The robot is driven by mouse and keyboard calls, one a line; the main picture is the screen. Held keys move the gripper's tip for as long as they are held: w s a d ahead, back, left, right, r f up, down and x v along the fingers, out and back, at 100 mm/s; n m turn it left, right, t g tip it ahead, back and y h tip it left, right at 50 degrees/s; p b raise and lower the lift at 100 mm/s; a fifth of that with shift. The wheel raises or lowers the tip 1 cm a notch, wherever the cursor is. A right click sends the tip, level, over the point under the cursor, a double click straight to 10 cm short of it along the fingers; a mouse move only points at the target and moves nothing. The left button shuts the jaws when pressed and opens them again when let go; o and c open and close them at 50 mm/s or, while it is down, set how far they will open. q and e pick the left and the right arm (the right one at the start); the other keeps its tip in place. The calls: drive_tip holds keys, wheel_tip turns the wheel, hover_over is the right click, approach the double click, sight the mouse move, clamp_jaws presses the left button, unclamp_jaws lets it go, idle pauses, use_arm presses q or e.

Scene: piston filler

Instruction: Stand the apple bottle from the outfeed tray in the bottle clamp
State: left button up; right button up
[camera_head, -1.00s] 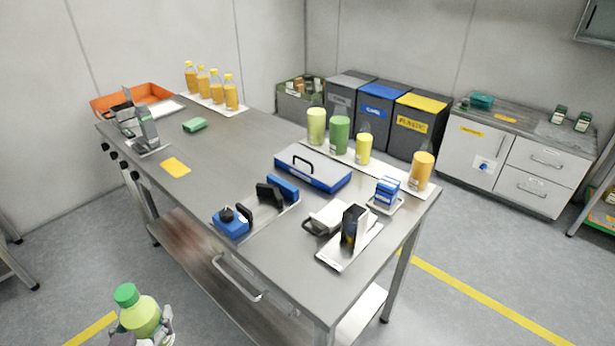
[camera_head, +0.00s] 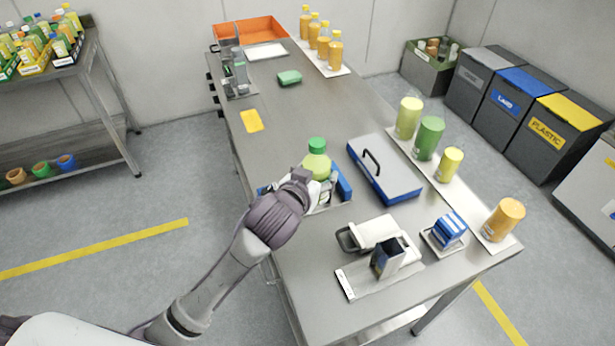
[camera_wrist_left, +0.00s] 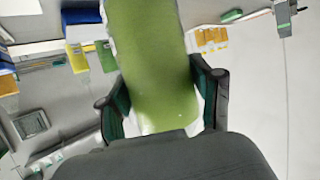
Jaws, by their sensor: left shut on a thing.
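The apple bottle, light green with a green cap (camera_head: 317,146), is upright at the near left side of the steel table. My left gripper (camera_head: 305,184) is shut on it; the wrist view shows the green bottle body (camera_wrist_left: 152,65) between the two fingers (camera_wrist_left: 162,98). The bottle clamp (camera_head: 342,183) is blue with a metal base and is partly hidden behind my gripper and the bottle. The bottle is over or at the clamp; I cannot tell whether its base touches the clamp bed. My right gripper is out of view.
A blue and grey case (camera_head: 388,178) lies right of the clamp. A white tray (camera_head: 463,198) with green, yellow and orange containers runs along the right edge. Orange bottles (camera_head: 323,42) stand at the back. A dark box (camera_head: 388,259) stands nearer. The table's middle is clear.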

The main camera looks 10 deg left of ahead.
use_arm(q)
drive_tip(key=w+a+f, duration=0.1)
drive_tip(key=w+f, duration=0.1)
drive_tip(key=w+a+f+p, duration=0.1)
drive_tip(key=w+f, duration=0.1)
drive_tip(key=f, duration=0.1)
drive_tip(key=w+a+f, duration=0.1)
drive_tip(key=w+f, duration=0.2)
drive_tip(key=shift+w+a+p, duration=0.1)
drive_tip(key=shift+a+p, duration=0.1)
drive_tip(key=shift+p, duration=0.15)
drive_tip(key=shift+f, duration=0.35)
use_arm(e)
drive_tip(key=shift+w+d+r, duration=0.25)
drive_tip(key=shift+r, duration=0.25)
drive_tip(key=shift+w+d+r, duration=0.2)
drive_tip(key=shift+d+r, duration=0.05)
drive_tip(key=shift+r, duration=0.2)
use_arm(q)
drive_tip(key=shift+f, duration=0.1)
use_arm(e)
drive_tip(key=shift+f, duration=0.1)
use_arm(q)
drive_tip(key=o, duration=1.5)
drive_tip(key=shift+f, duration=0.1)
drive_tip(key=shift+o, duration=0.2)
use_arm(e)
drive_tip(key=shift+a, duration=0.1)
